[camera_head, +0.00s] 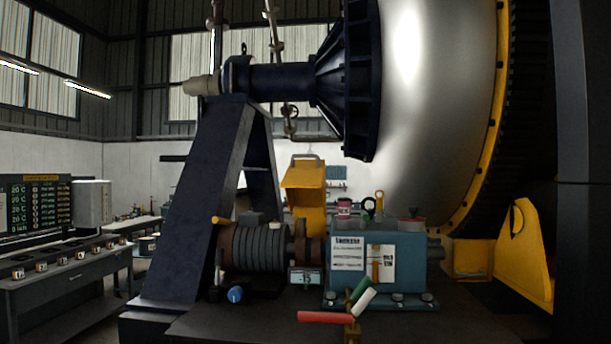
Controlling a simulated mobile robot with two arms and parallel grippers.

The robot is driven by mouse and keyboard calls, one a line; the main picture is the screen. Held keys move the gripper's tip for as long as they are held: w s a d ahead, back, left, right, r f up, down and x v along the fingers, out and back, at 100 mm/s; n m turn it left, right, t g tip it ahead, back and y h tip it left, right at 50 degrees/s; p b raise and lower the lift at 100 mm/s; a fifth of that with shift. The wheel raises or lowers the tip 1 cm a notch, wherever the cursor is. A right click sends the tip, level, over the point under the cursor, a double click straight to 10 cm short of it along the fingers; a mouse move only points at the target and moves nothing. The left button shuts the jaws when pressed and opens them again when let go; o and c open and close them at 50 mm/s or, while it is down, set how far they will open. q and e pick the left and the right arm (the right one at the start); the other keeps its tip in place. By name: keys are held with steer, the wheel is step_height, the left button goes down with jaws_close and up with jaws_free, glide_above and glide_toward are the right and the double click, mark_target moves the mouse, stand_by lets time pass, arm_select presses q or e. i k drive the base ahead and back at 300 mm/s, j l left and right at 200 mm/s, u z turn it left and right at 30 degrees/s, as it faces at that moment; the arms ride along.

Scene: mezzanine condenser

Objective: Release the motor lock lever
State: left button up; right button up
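A dark ribbed motor (258,248) sits on the dark bench (240,323) in the middle of the view. A short orange-tipped handle (218,220) stands out at its upper left. A lever with a long red grip (325,317) lies roughly level at the bench front, by a small brass-coloured post (352,331). Neither of my grippers is in view.
A blue-grey gearbox (410,255) with paper labels stands right of the motor. A yellow guard (305,187) rises behind it. A dark slanted support (205,190) and a large silver drum (430,110) tower above. A control console (70,275) stands left. The bench's front right is clear.

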mark_target(219, 252)
steer(key=i+j+u, duration=0.2)
steer(key=i+j, duration=0.3)
steer(key=i+j+u, duration=0.15)
steer(key=i+j, duration=0.2)
steer(key=i, duration=0.2)
steer(key=i+j+u, duration=0.2)
steer(key=i+j, duration=0.15)
steer(key=i, duration=0.2)
